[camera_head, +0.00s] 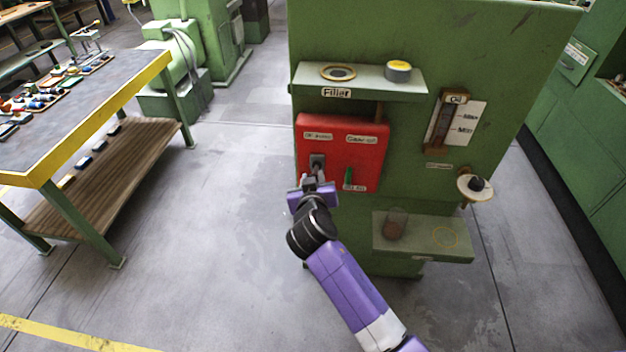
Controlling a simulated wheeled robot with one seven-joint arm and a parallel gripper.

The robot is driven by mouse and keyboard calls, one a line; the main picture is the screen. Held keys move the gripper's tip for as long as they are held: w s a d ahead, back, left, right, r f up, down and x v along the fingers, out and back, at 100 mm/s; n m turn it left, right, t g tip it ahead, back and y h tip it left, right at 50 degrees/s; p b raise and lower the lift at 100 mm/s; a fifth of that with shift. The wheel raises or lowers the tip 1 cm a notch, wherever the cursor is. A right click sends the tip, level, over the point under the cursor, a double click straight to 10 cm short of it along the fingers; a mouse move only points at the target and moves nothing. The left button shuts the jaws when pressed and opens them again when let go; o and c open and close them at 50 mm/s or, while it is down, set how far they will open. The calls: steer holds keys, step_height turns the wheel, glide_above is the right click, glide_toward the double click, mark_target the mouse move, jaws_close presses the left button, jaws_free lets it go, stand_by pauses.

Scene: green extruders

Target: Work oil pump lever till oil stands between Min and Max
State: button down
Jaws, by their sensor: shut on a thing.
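A red panel (342,150) is fixed to the front of the green machine (440,40). My gripper (317,181) is shut on this lever's lower end, which is partly hidden by the fingers. A green handle (348,177) hangs at the panel's lower right, apart from my gripper. The oil gauge (447,119) is a brown-framed upright window at the right, with a white plate marked Max and Min (467,123). The oil's exact level in it is too small to tell.
Above the panel, a filler shelf (390,91) holds a ring and a grey-yellow cap (398,71). A lower shelf (423,247) holds a glass jar (396,224). A workbench (97,118) stands left; the floor between is clear.

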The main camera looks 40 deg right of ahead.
steer(key=c, duration=1.2)
jaws_free()
steer(key=shift+d+r, duration=0.1)
steer(key=shift+r, duration=0.1)
steer(key=shift+o, duration=0.5)
steer(key=shift+f, duration=0.1)
steer(key=b+v, duration=0.1)
steer(key=v, duration=0.6)
steer(key=shift+s+a, duration=0.3)
steer(key=shift+b, duration=0.3)
